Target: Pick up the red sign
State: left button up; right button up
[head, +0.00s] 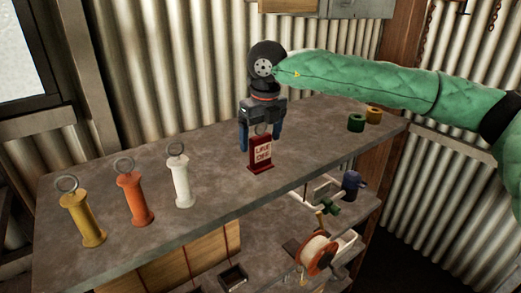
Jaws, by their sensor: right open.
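The red sign (261,158) with a pale label stands upright on the grey shelf top (215,205), right of the middle. A ring at its top is partly hidden by my gripper. My right gripper (262,142) points down over the sign from a green-sleeved arm that comes in from the right. Its two blue fingers are apart, one on each side of the sign's upper part. I cannot tell whether they touch it. My left gripper is not in view.
Yellow (82,220), orange (134,199) and white (181,181) ringed posts stand to the left. A corrugated wall is behind. A lower shelf holds an orange-sided spool (316,254).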

jog(key=shift+c, duration=0.4)
jog(key=c, duration=1.3)
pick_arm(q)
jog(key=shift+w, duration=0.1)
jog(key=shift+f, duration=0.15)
pick_arm(e)
jog(key=shift+r, duration=0.1)
notch_tip(320, 180, up, 3)
jog(key=b, duration=0.3)
jog(key=shift+r, duration=0.15)
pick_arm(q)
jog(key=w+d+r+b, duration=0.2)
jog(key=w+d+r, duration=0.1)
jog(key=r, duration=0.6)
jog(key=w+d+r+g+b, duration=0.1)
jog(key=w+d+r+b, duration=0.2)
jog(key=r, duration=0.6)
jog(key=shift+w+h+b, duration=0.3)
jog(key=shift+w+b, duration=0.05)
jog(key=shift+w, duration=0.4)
pick_arm(e)
jog(key=shift+s+d+r, duration=0.75)
jog(key=shift+d+r, duration=0.5)
jog(key=shift+d, duration=0.55)
jog(key=shift+s+d+r, duration=0.7)
jog(key=shift+d+r, duration=0.55)
jog(key=shift+d, duration=0.55)
jog(key=shift+s+d+r, duration=0.75)
jog(key=shift+d+r, duration=0.5)
jog(key=shift+d, duration=0.55)
